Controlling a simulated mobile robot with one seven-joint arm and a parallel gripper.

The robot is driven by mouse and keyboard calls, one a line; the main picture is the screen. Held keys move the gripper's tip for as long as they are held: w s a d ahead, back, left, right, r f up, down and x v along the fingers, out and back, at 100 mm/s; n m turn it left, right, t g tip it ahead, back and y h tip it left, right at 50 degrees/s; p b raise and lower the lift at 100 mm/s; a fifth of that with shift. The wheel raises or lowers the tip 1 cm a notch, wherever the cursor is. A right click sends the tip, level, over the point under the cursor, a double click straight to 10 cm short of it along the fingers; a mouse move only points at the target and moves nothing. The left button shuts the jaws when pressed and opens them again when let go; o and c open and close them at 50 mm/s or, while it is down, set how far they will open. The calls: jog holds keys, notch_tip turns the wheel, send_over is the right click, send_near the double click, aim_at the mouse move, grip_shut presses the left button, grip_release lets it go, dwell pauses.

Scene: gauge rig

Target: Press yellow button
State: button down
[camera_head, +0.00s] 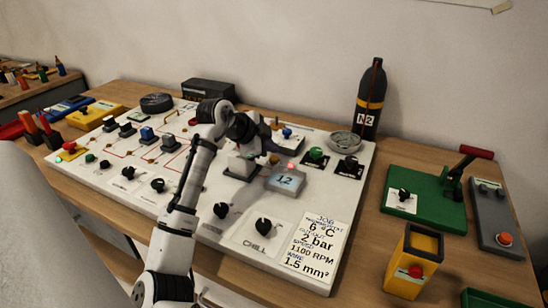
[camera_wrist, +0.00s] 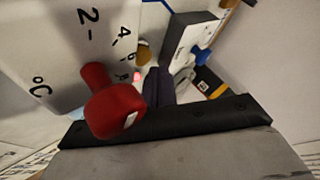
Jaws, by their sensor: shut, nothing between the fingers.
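In the wrist view, a small round yellowish-brown thing (camera_wrist: 143,53) shows beyond the dark parts at the picture's middle. I cannot tell whether it is the yellow button. I cannot pick out a clear yellow button in the head view, and my arm hides part of the panel.
A red knob-like part (camera_wrist: 113,108) stands close in the wrist view, by a white face with numbers. Black knobs (camera_head: 263,227) and a green knob (camera_head: 316,155) stand on the panel. A yellow box with a red button (camera_head: 415,272) and a dark bottle (camera_head: 370,100) stand right.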

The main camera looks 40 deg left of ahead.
jog(key=shift+f, duration=0.1)
jog(key=shift+f, duration=0.3)
jog(key=shift+s+f+b, duration=0.15)
jog(key=shift+f+b, duration=0.6)
jog(key=shift+f, duration=0.25)
dwell(1.1)
jog(key=shift+a+r+p, duration=0.3)
jog(key=shift+r+p, duration=0.4)
jog(key=shift+r, duration=0.35)
